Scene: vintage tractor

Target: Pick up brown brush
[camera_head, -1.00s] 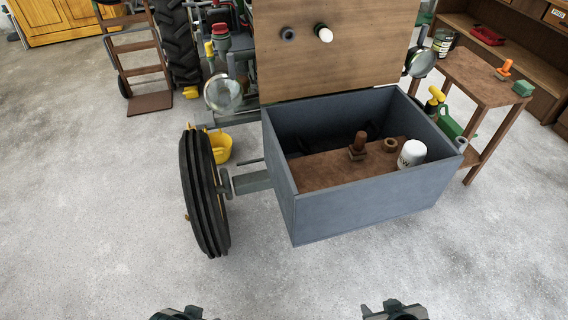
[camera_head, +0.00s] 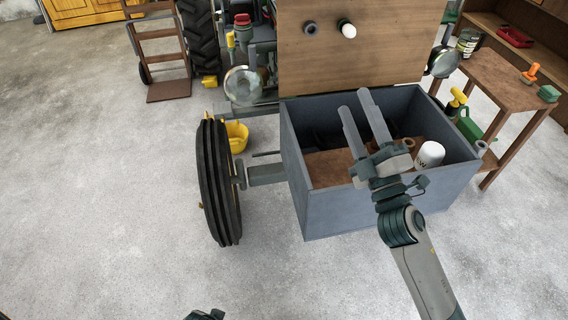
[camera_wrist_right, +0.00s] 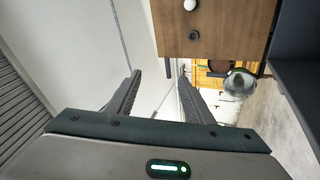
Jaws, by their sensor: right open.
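A blue-grey box (camera_head: 343,214) stands open at the front of the tractor, with a brown board (camera_head: 322,172) inside it. The upright brown brush-like piece inside the box, visible a second ago, is hidden behind my right gripper now. My right gripper (camera_head: 354,101) is open and empty, reaching over the box with its fingers pointing to the far side. It also shows in the right wrist view (camera_wrist_right: 160,74), with nothing between its fingers. Only a small dark part of my left gripper (camera_head: 206,315) shows at the bottom edge; its fingers cannot be made out.
A white cup-like item (camera_head: 429,155) and a brown nut (camera_head: 408,143) sit in the box, right of my gripper. A wooden panel (camera_head: 375,65) rises behind it. A black tyre (camera_head: 217,180) stands left, a wooden side table (camera_head: 505,85) right. The floor in front is clear.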

